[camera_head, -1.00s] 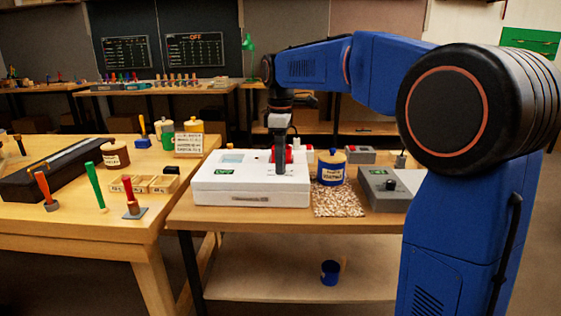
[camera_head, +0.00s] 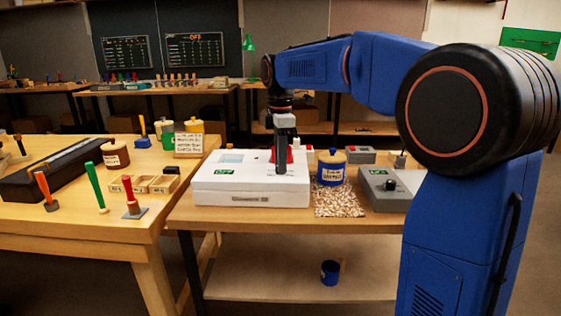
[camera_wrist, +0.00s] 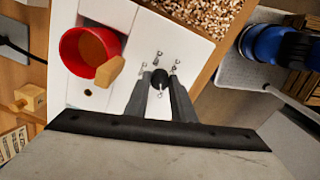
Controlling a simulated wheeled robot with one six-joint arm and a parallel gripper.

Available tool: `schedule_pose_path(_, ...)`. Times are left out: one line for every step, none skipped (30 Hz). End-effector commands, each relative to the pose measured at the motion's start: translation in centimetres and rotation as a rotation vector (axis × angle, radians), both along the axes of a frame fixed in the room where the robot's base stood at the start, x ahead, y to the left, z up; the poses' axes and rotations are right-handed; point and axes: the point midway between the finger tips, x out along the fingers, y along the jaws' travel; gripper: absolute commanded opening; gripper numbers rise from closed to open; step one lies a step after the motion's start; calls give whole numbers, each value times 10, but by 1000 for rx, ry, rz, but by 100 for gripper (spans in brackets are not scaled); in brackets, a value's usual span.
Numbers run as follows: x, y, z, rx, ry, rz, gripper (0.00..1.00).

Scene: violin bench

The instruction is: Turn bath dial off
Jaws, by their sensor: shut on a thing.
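The white bath box (camera_head: 207,188) stands on the bench, with a small green display reading OFF (camera_head: 224,172) on its top. My gripper (camera_head: 279,172) points straight down onto the right part of the box top. In the wrist view, the black bath dial (camera_wrist: 159,79) with a pale pointer sits between the fingertips, and my gripper (camera_wrist: 160,84) is shut on it. Several small marks lie around the dial. A red pot (camera_wrist: 73,64) with a wooden handle stands in the box close beside the fingers; my gripper partly hides it in the head view.
A blue lidded jar (camera_head: 331,172) stands right of the box behind a speckled mat (camera_head: 338,203). A grey box with a black knob (camera_head: 389,185) is farther right. A wooden table (camera_head: 75,220) with tools adjoins at left.

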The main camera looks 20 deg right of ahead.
Motion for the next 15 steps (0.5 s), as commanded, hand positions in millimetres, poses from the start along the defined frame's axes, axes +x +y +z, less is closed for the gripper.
schedule_pose_path(1, 0, 1, 0, -3, 0, 0)
schedule_pose_path(1, 0, 1, 0, -3, 0, 0)
schedule_pose_path(1, 0, 1, 0, -3, 0, 0)
schedule_pose_path(1, 0, 1, 0, -3, 0, 0)
schedule_pose_path(1, 0, 1, 0, -3, 0, 0)
schedule_pose_path(1, 0, 1, 0, -3, 0, 30)
schedule_pose_path(1, 0, 1, 0, -3, 0, 37)
schedule_pose_path(0, 0, 1, 0, -3, 0, 41)
schedule_pose_path(0, 0, 1, 0, -2, 0, 41)
schedule_pose_path(0, 0, 1, 0, -2, 0, 41)
schedule_pose_path(0, 0, 1, 0, -2, 0, 41)
schedule_pose_path(0, 0, 0, 0, -2, -1, 41)
schedule_pose_path(0, 0, 0, 0, -2, -1, 41)
schedule_pose_path(0, 0, 0, 0, -1, -1, 41)
schedule_pose_path(0, 0, 0, 0, -1, -1, 41)
